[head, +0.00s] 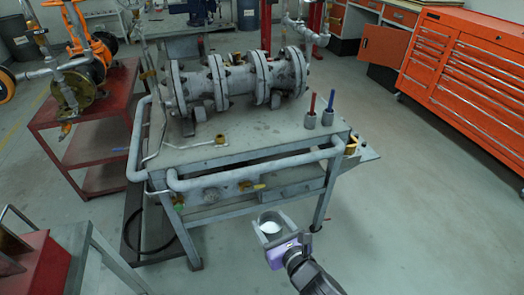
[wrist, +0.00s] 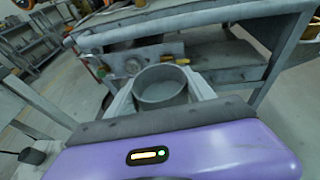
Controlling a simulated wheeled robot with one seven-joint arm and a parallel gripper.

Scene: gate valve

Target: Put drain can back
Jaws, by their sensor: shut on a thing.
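The drain can (head: 270,226) is a small grey open-topped can, and its inside looks pale in the head view. My gripper (head: 271,230) is shut on it and holds it in the air in front of the grey valve table. In the wrist view the can (wrist: 161,87) sits upright or nearly so between the two fingers (wrist: 160,95), with its round rim facing up. The lower part of the can is hidden by my purple gripper body. The grey table (head: 260,150) is behind the can, with a pipe rail along its front edge.
A flanged grey valve assembly (head: 235,80) lies on the table. Two small cups (head: 327,117) with a red and a blue stick stand at its right corner. A red cart (head: 90,125) stands left, an orange tool cabinet (head: 465,75) right. The floor at right is clear.

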